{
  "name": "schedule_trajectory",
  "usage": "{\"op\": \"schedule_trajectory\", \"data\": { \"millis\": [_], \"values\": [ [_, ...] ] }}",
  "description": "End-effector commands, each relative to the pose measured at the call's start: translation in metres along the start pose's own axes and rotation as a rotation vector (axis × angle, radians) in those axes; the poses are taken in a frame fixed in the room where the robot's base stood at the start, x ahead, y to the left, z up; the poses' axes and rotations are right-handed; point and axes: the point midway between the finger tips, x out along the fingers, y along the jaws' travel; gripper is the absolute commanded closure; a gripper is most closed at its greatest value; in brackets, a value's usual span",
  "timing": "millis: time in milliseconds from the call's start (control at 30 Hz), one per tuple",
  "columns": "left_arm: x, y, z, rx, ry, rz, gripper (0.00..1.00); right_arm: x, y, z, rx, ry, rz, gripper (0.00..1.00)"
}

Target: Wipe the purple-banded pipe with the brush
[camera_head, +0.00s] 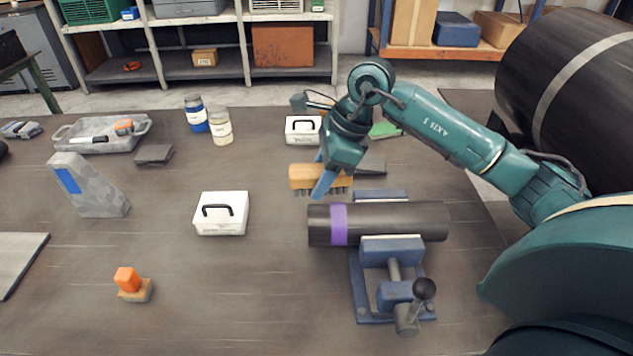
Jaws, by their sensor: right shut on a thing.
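The purple-banded pipe (400,222) is dark and lies level in a blue vise (392,251). Its purple band (339,225) is near its left end. The brush (303,175) has a wooden block with dark bristles pointing down. My right gripper (322,181) is shut on the brush and holds it behind and above the pipe's left end, apart from the band as far as I can see. Part of the brush is hidden by the gripper fingers. My left gripper is not in view.
A white box with a black handle (233,223) stands left of the pipe, another (302,136) behind the brush. Two jars (221,127), a grey tray (75,146), a grey wedge-shaped block (95,200) and an orange-handled tool (130,288) stand left. The table front centre is clear.

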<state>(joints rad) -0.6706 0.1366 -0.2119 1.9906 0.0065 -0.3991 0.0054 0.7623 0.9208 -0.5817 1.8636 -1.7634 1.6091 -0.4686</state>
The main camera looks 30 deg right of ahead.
Motion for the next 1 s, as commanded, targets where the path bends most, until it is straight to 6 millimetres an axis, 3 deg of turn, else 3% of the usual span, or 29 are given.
{"op": "schedule_trajectory", "data": {
  "millis": [300, 1000],
  "values": [
    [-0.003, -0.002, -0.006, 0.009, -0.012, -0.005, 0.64, -0.028, -0.003, 0.004, 0.004, -0.001, -0.004, 0.81],
    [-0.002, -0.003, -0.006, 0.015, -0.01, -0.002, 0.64, -0.028, -0.002, 0.004, 0.004, -0.001, -0.002, 0.81]
  ]
}}
